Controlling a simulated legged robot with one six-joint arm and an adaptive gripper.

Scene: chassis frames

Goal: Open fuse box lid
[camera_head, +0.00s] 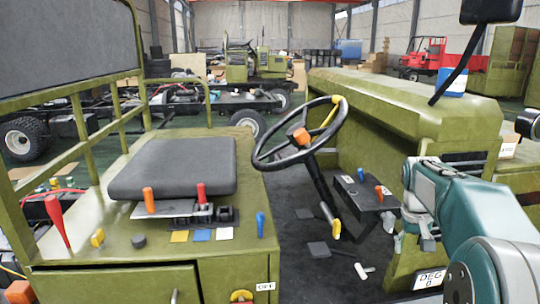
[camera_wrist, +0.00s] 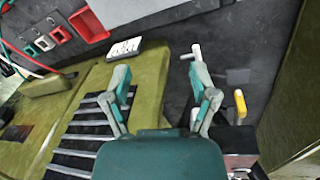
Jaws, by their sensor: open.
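No part is clearly marked as a fuse box. A black box (camera_head: 362,190) with a blue knob and an orange knob stands right of the steering column in the head view; I cannot tell whether it is the fuse box or has a lid. My gripper (camera_head: 410,236) is just right of and below this box in the picture. In the wrist view my gripper (camera_wrist: 158,72) has its two fingers spread with nothing between them. Beyond the fingers are a white labelled block (camera_wrist: 125,48) and dark floor.
The steering wheel (camera_head: 300,134) and black seat (camera_head: 175,167) are left of my arm. A green hood (camera_head: 400,95) rises behind. Red, green and white connectors (camera_wrist: 45,42) sit at the wrist view's upper left. A slatted vent (camera_wrist: 85,135) and yellow-handled lever (camera_wrist: 240,105) flank my gripper.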

